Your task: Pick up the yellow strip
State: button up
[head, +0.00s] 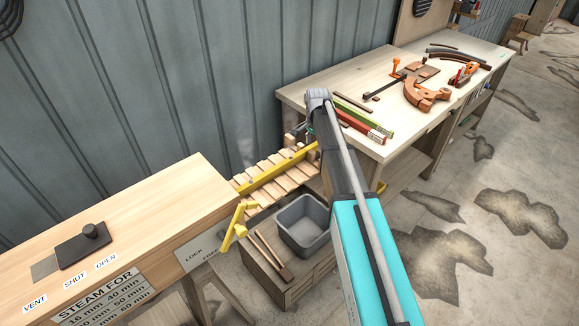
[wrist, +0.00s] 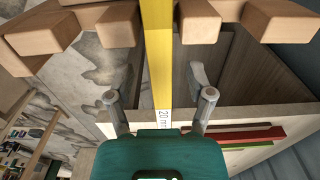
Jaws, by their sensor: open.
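The yellow strip (head: 270,172) lies lengthwise over a row of wooden slats between the long wooden box and the workbench. In the wrist view the strip (wrist: 158,55) runs down the middle, with a white end part marked "20 mm". My gripper (wrist: 159,95) is open, with one finger on each side of the strip and a gap to both. I cannot tell how far the strip is below the fingertips. In the head view my arm hides most of the gripper and the strip's far end.
The wooden steam box (head: 150,210) with a yellow latch handle (head: 233,228) stands at the left. A grey bin (head: 302,226) sits on a low crate below the slats. The workbench (head: 330,85) holds coloured strips (head: 362,122) and a curved wooden form (head: 427,95).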

jog(key=shift+f+b, duration=0.45)
jog(key=shift+f, duration=0.25)
grip_shut()
dwell(0.3)
